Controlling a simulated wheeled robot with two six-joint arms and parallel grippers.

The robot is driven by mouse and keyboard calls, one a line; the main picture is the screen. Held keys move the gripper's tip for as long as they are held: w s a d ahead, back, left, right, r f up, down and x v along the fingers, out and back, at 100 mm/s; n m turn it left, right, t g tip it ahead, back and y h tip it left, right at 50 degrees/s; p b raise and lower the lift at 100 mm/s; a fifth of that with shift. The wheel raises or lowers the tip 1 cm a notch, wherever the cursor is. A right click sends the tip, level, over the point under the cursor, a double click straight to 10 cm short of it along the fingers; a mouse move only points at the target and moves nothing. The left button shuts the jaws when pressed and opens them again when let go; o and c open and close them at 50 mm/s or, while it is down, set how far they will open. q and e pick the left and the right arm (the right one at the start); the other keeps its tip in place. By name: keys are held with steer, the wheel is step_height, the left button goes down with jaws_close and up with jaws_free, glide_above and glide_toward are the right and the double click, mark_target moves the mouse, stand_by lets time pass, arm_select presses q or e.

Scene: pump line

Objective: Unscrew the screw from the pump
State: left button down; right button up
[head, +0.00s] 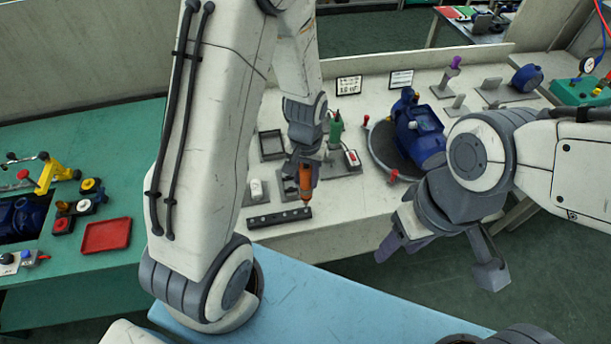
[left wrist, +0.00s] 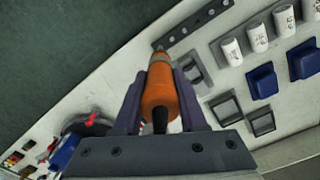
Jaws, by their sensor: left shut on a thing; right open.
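My left gripper (head: 305,168) is shut on an orange electric screwdriver (head: 306,186), held tip down over the near part of the workbench. The screwdriver (left wrist: 160,92) sits between both fingers in the left wrist view. Its tip is close to a dark bar with holes (head: 270,219); I cannot tell if they touch. The blue pump (head: 425,135) stands on a dark round plate (head: 381,150), to the right of my left gripper. No screw can be made out on it. My right gripper (head: 442,255) is open and empty, in front of the bench edge near the pump.
A green tool (head: 336,128) stands on a holder behind the screwdriver. A dark square tray (head: 271,145) and a white container (head: 256,189) lie left of it. Red-handled clamps (head: 392,176) sit by the round plate. A green table with a red tray (head: 106,236) is at left.

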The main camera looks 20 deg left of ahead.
arm_select(q)
steer(key=shift+s+d, duration=0.65)
steer(key=shift+s, duration=0.25)
steer(key=shift+r, duration=0.1)
stand_by(0.6)
steer(key=shift+r+p, duration=1.35)
steer(key=shift+r, duration=0.1)
step_height(320, 180, up, 4)
steer(key=p, duration=0.3)
steer(key=shift+p, duration=0.35)
steer(key=shift+f, duration=0.1)
